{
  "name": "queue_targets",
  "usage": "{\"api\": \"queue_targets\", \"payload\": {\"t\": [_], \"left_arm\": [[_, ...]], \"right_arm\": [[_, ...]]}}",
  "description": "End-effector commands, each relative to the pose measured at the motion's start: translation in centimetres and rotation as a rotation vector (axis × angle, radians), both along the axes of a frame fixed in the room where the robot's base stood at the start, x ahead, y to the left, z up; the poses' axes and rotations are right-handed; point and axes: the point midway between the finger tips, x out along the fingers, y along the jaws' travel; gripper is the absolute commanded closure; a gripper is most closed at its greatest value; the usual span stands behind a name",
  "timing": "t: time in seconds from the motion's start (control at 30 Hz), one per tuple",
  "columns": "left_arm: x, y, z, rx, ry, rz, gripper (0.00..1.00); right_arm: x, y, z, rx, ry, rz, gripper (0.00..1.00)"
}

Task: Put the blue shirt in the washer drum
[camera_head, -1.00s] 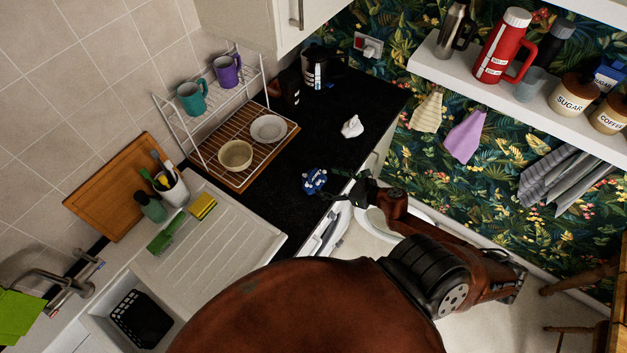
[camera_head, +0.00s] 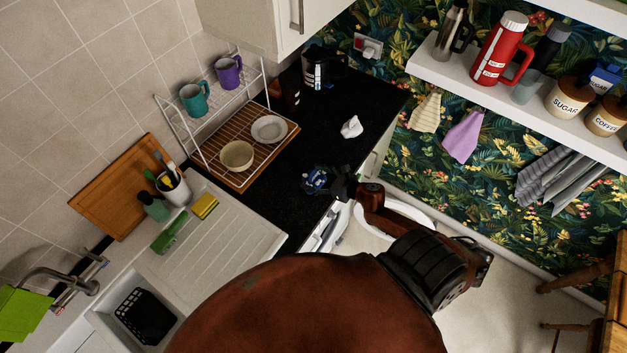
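The blue shirt (camera_head: 315,183) is a small crumpled blue bundle with pale patches near the front edge of the black worktop. My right gripper (camera_head: 326,181) is at its right side, with dark fingers close to or over it. Whether the fingers are open or shut on it cannot be told. My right arm comes in from the lower right. A white round rim (camera_head: 408,212), seemingly the open washer door, shows below the worktop edge, partly behind my arm. The drum's inside is hidden. My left gripper is not in view.
A white crumpled cloth (camera_head: 351,127) lies farther back on the black worktop (camera_head: 345,100). A dish rack (camera_head: 205,125) with mugs and bowls stands left. The sink drainer (camera_head: 225,230) is at lower left. A shelf (camera_head: 470,80) with jars and flasks is at upper right.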

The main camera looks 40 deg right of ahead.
Motion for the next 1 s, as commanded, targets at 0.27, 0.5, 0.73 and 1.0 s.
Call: {"api": "queue_targets", "payload": {"t": [0.27, 0.5, 0.73, 1.0], "left_arm": [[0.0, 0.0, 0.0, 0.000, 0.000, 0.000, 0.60], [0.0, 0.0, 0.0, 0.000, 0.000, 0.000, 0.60], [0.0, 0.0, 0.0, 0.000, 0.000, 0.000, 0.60], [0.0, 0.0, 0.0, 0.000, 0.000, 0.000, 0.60]], "right_arm": [[0.0, 0.0, 0.0, 0.000, 0.000, 0.000, 0.57], [-0.1, 0.0, -0.1, -0.001, 0.002, 0.000, 0.73], [-0.1, 0.0, -0.2, 0.000, 0.003, -0.001, 0.87], [-0.2, -0.1, 1.0, -0.003, 0.006, 0.000, 1.00]]}}
